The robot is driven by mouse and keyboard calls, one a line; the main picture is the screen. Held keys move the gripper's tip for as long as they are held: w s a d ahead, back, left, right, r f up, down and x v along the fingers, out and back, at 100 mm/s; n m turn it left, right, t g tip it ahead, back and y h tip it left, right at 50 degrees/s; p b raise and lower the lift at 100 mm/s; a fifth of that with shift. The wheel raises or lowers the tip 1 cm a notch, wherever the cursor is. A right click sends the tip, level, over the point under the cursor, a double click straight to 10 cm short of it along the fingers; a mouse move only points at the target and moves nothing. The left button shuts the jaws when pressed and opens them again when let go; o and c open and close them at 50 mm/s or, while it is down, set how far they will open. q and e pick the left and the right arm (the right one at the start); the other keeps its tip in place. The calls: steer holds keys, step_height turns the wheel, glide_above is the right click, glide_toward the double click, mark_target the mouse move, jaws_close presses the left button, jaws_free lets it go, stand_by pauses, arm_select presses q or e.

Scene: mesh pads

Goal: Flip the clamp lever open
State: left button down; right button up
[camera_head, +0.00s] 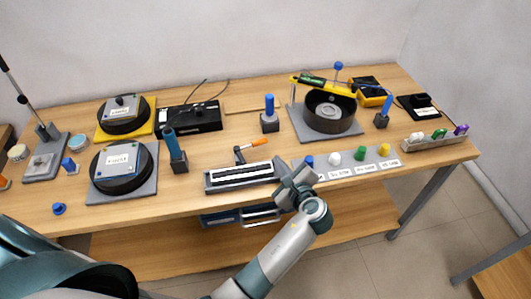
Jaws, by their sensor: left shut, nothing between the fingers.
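The clamp (240,155) stands at the back edge of a grey fixture near the table's front middle. Its lever (254,144) has an orange grip and points to the right, slightly raised. The fixture (213,186) carries a white strip with dark borders. My left gripper (290,181) is shut and empty at the fixture's right end, in front of and to the right of the lever, apart from it. It covers part of the fixture's right end. My right gripper is not in view.
A grey strip with coloured pegs and labels (345,166) lies right of my left gripper. A blue-handled tool in a black block (179,165) stands left of the fixture. Behind are a blue-topped post (270,125) and a round dark pot (328,118).

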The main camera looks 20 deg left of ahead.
mark_target(252, 144)
arm_select(q)
steer(key=m+y+b, duration=0.1)
steer(key=m, duration=0.3)
steer(key=shift+s+f, duration=0.1)
steer(key=shift+f, duration=0.05)
steer(key=shift+m+g+b, duration=0.4)
steer(key=shift+m, duration=0.7)
steer(key=shift+s, duration=0.1)
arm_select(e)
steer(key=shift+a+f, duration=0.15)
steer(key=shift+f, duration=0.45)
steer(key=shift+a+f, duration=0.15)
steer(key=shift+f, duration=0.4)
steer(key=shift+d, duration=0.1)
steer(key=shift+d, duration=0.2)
